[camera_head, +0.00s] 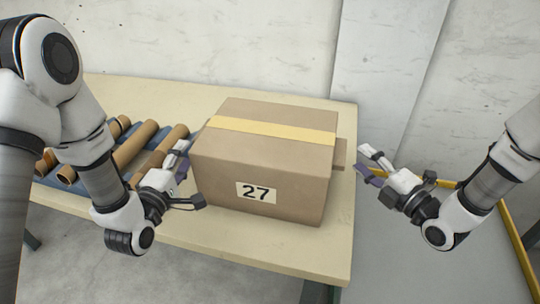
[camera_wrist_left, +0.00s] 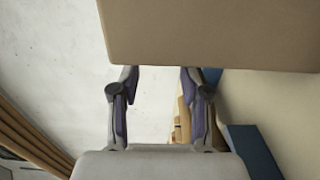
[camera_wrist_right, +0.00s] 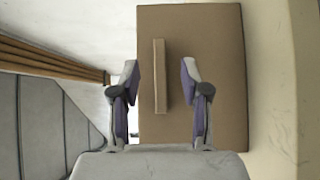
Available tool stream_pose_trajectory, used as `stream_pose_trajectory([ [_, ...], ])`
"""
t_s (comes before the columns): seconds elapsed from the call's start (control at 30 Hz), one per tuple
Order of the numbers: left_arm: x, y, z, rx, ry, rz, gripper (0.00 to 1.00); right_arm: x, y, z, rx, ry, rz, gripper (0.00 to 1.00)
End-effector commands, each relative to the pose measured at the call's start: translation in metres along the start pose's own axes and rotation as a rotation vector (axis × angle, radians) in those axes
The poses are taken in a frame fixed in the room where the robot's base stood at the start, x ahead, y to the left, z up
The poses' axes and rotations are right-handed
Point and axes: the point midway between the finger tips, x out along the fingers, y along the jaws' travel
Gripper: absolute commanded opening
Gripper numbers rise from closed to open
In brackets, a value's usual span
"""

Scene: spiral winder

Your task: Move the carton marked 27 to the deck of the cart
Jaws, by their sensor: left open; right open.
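The brown carton marked 27 (camera_head: 262,165) stands upright on the table, with yellow tape across its top and the number label facing me. A bar-like handle (camera_wrist_right: 160,76) sticks out of its right side. My left gripper (camera_head: 184,158) is open beside the carton's left side; in the left wrist view the carton (camera_wrist_left: 210,35) fills the top, beyond the fingertips. My right gripper (camera_head: 364,165) is open and apart from the right side, its fingers on either side of the handle in the right wrist view. The cart's grey deck (camera_head: 440,265) lies right of the table, edged by yellow rails.
A yellow rail (camera_head: 520,250) borders the deck. The visible deck is bare. A wall with a pillar (camera_head: 385,70) stands behind.

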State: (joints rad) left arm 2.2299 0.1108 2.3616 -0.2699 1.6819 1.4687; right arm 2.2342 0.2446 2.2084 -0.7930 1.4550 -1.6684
Motion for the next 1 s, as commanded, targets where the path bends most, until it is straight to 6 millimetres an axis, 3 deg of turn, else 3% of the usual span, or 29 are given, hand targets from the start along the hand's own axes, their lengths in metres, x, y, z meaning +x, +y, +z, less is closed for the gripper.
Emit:
stream_pose_trajectory([
  [0.4,0.062,0.001,0.0,0.0,0.0,0.002,0.46,0.062,0.0,-0.001,-0.002,0.002,0.001,0.46],
  [0.73,0.067,0.0,0.0,-0.001,0.001,0.001,0.46,0.067,0.0,-0.001,0.001,0.001,0.001,0.46],
  [0.77,0.067,0.0,0.0,-0.001,0.001,0.001,0.39,0.067,0.0,-0.001,0.001,0.001,0.001,0.39],
  [0.87,0.067,0.0,0.0,-0.001,0.001,0.001,0.03,0.067,0.0,-0.001,0.001,0.001,0.001,0.03],
  [1.0,0.067,0.0,0.0,-0.001,0.001,0.0,0.0,0.067,0.0,-0.001,0.001,0.001,0.001,0.0],
])
